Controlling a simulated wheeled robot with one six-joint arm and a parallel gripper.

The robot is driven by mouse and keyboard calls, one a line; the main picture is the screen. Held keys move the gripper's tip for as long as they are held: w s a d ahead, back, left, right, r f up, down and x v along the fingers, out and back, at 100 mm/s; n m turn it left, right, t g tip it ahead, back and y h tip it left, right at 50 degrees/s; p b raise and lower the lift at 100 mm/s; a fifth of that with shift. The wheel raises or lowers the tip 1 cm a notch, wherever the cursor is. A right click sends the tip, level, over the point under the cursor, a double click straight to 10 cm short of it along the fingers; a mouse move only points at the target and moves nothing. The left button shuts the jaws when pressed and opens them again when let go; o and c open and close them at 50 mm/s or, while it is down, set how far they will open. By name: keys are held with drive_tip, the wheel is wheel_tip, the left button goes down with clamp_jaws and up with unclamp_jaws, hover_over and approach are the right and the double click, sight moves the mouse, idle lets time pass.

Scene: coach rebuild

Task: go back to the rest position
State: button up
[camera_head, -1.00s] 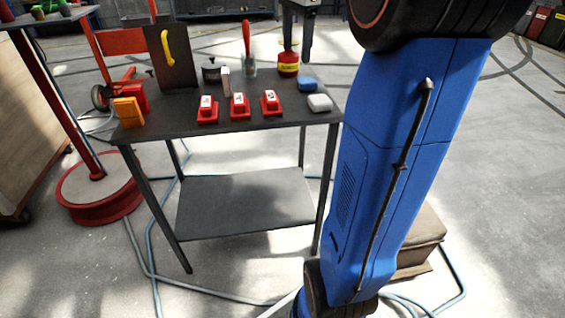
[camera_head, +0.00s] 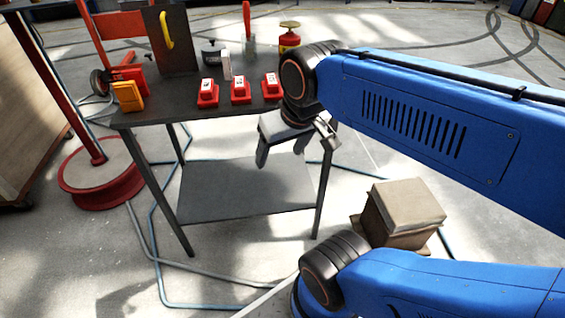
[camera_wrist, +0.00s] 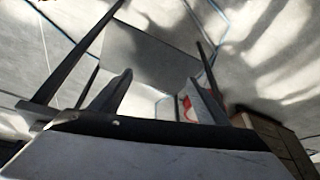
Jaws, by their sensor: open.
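My gripper (camera_head: 281,152) hangs in front of the right part of the dark work table (camera_head: 165,112), with its fingers pointing down. The fingers are apart, with nothing between them. In the wrist view my gripper (camera_wrist: 158,92) also shows two separated fingers, with the table's lower shelf (camera_wrist: 150,55) and the floor beyond. My blue arm reaches in from the right of the head view and hides the table's right end.
Several red blocks with white labels, including one in the middle (camera_head: 240,92), stand on the table. An orange block (camera_head: 128,97) is at its left. A box (camera_head: 405,212) stands on the floor to the right. Hoses cross the floor.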

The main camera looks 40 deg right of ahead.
drive_tip(key=shift+s+a+f+n, duration=0.2)
drive_tip(key=shift+s+f+n, duration=0.15)
drive_tip(key=shift+f, duration=0.2)
drive_tip(key=shift+s+a+f+n, duration=0.15)
drive_tip(key=shift+s+f+n, duration=0.1)
drive_tip(key=shift+s+f, duration=0.25)
idle(0.5)
